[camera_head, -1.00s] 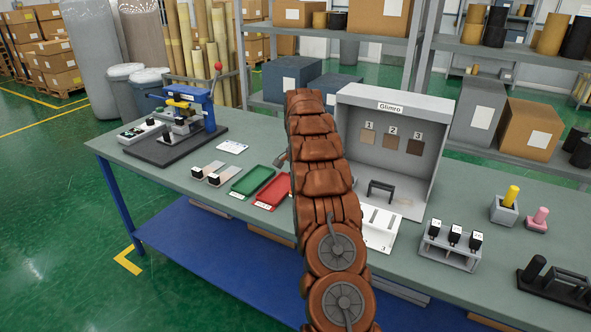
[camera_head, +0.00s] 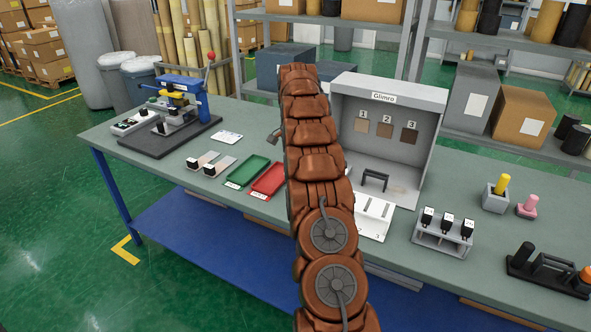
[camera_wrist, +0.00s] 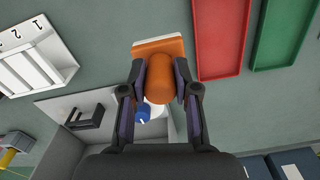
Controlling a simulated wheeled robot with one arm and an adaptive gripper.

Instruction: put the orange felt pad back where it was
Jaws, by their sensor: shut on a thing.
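The orange felt pad (camera_wrist: 158,45) shows in the wrist view as a flat orange slab with a pale edge and an upright orange cylinder as its handle (camera_wrist: 160,80). My gripper (camera_wrist: 160,88) is shut on this handle, one dark finger on each side. The pad lies between the red tray and the white slotted board in that view; its height over the bench cannot be told. In the head view my brown arm hides the pad and most of the gripper.
The red tray (camera_head: 269,179) and green tray (camera_head: 246,171) lie left of my arm. The white slotted board (camera_head: 375,218) and grey Glimro booth (camera_head: 433,135) are to the right. A blue-topped white item (camera_wrist: 143,113) is near the gripper. A black stand (camera_head: 546,270) holds an orange knob.

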